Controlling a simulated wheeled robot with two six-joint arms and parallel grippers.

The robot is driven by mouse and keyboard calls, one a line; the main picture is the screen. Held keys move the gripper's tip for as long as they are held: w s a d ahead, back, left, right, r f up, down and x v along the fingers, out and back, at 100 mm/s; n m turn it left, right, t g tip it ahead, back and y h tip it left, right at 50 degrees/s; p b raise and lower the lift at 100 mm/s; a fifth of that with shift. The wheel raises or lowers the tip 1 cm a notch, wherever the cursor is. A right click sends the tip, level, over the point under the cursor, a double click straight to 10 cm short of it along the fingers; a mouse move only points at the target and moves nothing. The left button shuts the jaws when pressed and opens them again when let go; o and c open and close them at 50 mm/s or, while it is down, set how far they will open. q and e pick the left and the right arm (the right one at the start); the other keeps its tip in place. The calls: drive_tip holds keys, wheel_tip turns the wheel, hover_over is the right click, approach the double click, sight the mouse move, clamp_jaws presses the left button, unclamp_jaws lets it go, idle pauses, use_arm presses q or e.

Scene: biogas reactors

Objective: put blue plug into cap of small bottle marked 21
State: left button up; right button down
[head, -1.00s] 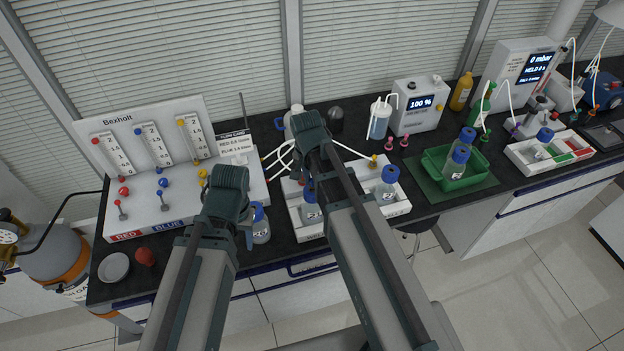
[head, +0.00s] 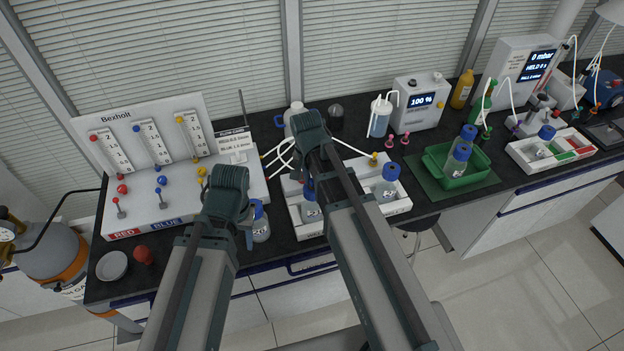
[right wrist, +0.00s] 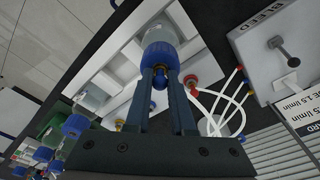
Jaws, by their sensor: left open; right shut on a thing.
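In the right wrist view my right gripper (right wrist: 160,88) is shut on a small blue plug (right wrist: 159,77). The plug is in front of the blue cap (right wrist: 160,53) of a small bottle in the white rack; I cannot tell whether it touches or enters the cap. In the head view this bottle (head: 311,212) is partly behind my right arm, its number too small to read surely. My right gripper's tips are hidden there. My left gripper (head: 247,238) is open beside a blue-capped bottle (head: 261,228) that seems marked 20.
The white rack (head: 400,207) also holds a blue-capped bottle (head: 386,188) at right. White tubes (head: 277,157) and a red fitting (right wrist: 190,79) are close by. The Bexholt flow panel (head: 140,215) stands left; a green tray (head: 487,183) stands right. A red object (head: 143,256) lies near the front edge.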

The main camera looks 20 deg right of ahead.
drive_tip(key=c, duration=0.7)
unclamp_jaws()
drive_tip(key=r+p, duration=0.9)
drive_tip(key=s+a+r+p, duration=0.1)
drive_tip(key=r+p, duration=0.3)
drive_tip(key=shift+s+a+r+p, duration=0.1)
drive_tip(key=shift+r+p, duration=0.25)
drive_tip(key=shift+r, duration=0.05)
